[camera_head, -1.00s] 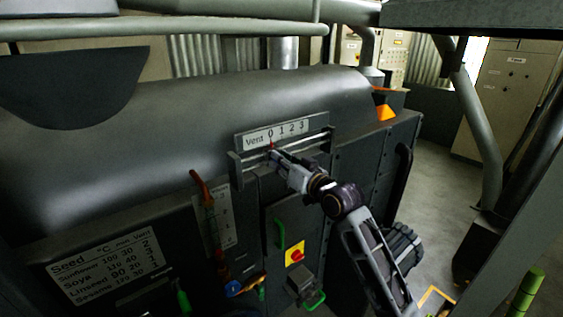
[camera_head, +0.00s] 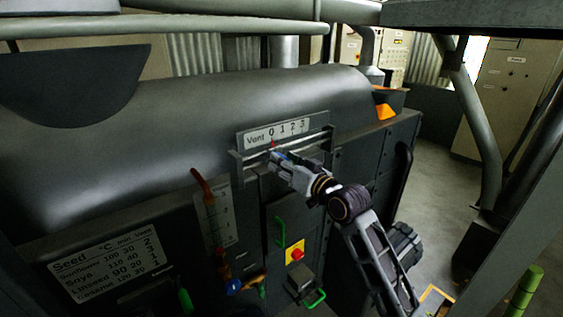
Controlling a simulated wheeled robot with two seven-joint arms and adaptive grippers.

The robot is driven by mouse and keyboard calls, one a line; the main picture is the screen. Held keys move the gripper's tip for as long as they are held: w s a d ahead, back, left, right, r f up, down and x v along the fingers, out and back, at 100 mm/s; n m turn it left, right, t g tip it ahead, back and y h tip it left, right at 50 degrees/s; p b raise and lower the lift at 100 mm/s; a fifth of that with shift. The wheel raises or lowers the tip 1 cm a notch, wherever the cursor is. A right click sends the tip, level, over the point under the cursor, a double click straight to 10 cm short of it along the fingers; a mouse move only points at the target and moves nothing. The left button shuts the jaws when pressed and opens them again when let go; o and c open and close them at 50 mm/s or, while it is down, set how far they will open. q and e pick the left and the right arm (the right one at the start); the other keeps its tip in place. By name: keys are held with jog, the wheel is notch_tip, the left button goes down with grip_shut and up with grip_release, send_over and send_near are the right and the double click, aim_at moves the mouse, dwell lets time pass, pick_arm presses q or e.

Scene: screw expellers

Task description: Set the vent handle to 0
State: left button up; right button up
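The vent scale (camera_head: 287,130) is a white strip marked "Vent 0 1 2 3" on the dark machine's front. The vent handle's red pointer (camera_head: 273,143) sits just below the 0. My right gripper (camera_head: 273,155) is at the left part of the slide rail, right below the pointer. Its fingers cover the handle, and I cannot tell whether they are shut on it. My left gripper is not in view.
A seed table (camera_head: 106,262) is on the machine's lower left. A red lever (camera_head: 201,185) stands beside a vertical scale (camera_head: 222,217). Below my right arm are a green handle (camera_head: 279,231), a red button on yellow (camera_head: 296,253) and a grey box with a green handle (camera_head: 301,285). Open floor lies at right.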

jog(key=v, duration=1)
jog(key=shift+s, duration=0.2)
dwell(0.4)
